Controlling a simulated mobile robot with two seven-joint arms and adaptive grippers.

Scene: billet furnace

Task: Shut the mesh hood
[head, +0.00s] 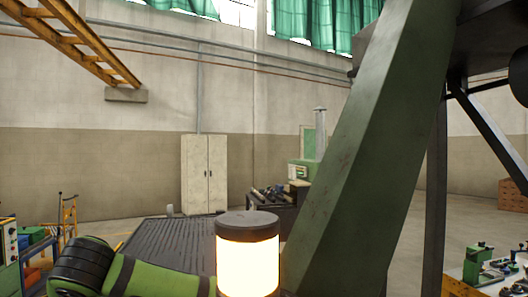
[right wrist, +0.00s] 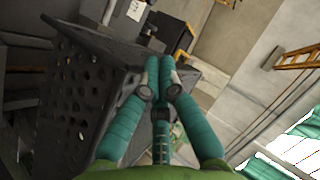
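In the right wrist view, a dark grey perforated panel (right wrist: 84,105) with many round holes fills the left side; it looks like the mesh hood. It appears tilted in this view. My right gripper (right wrist: 160,62) has teal fingers, with the fingertips together beside the panel's right edge. I see nothing clearly held between them, and contact with the panel cannot be told. In the head view, neither the hood nor my grippers can be made out. A green arm link with a black joint, mine, crosses the lower left.
A glowing cylinder with a dark top (head: 248,254) stands close in front. A thick green slanted beam (head: 365,150) blocks the right of the head view. A dark ribbed surface (head: 170,243) lies behind the cylinder. A beige cabinet (head: 204,172) stands at the far wall.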

